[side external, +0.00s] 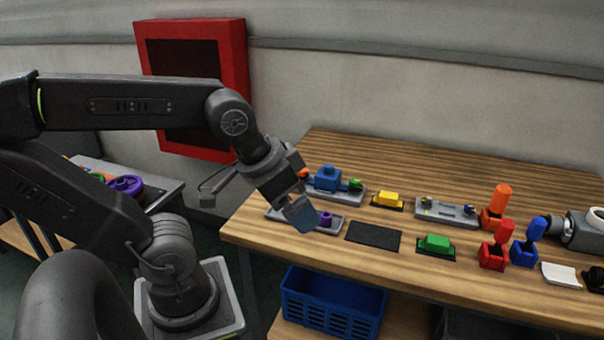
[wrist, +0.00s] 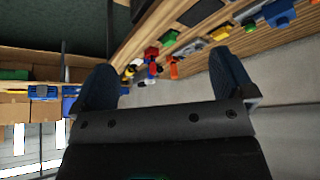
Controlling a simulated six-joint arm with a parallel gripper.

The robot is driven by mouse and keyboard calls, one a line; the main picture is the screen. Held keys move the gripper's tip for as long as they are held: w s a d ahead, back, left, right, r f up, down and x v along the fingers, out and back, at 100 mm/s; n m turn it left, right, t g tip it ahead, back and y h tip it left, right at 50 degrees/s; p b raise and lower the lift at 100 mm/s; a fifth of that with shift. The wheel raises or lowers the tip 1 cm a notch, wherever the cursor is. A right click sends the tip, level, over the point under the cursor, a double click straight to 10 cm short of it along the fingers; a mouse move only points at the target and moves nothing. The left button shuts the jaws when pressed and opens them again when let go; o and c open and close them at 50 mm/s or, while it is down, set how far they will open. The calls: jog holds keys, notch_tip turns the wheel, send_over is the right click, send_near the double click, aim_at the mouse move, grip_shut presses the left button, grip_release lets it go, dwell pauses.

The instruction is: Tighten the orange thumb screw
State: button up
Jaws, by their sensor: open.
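A small orange knob (side external: 303,174), which looks like the orange thumb screw, sits at the left end of a grey plate (side external: 350,195) with a blue block (side external: 328,178) and a green knob (side external: 355,184). My gripper (side external: 303,216) is just in front of it and partly overlaps it, so the screw's full shape is hidden. The gripper tilts down over the left end of the table, beside a purple knob (side external: 325,219). In the wrist view my gripper (wrist: 165,62) has its fingers wide apart with nothing between them. I cannot make out the orange screw in the wrist view.
A yellow button (side external: 389,199), a green button (side external: 435,243) and a black pad (side external: 373,236) lie to the right. Upright orange (side external: 501,199), red (side external: 503,233) and blue (side external: 535,229) handles stand farther right. A blue crate (side external: 332,305) is below the table.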

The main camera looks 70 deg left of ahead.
jog(key=shift+c, duration=0.8)
jog(key=w+a+r+n, duration=0.1)
jog(key=w+a+n, duration=0.1)
jog(key=w+a+r+n+g, duration=0.1)
jog(key=w+a+n, duration=0.1)
jog(key=w, duration=0.1)
jog(key=w+a+r+n, duration=0.1)
jog(key=w+a+n, duration=0.1)
jog(key=w+n, duration=0.1)
jog(key=shift+w+r+y, duration=0.2)
jog(key=shift+r+y, duration=0.1)
jog(key=shift+y, duration=0.1)
jog(key=c, duration=0.6)
jog(key=w+a+n, duration=0.2)
jog(key=a, duration=0.1)
jog(key=w+a+n+g, duration=0.1)
jog(key=w+a+n, duration=0.2)
jog(key=w+a+n+g, duration=0.1)
jog(key=w+a+n, duration=0.2)
jog(key=a, duration=0.1)
jog(key=n+g, duration=0.3)
jog(key=n, duration=1.2)
send_over(301, 173)
jog(key=w+a, duration=0.1)
notch_tip(301, 173, down, 11)
jog(key=shift+h, duration=0.4)
notch_tip(301, 173, down, 13)
jog(key=shift+a+r, duration=0.1)
jog(key=shift+r, duration=0.05)
jog(key=c, duration=1)
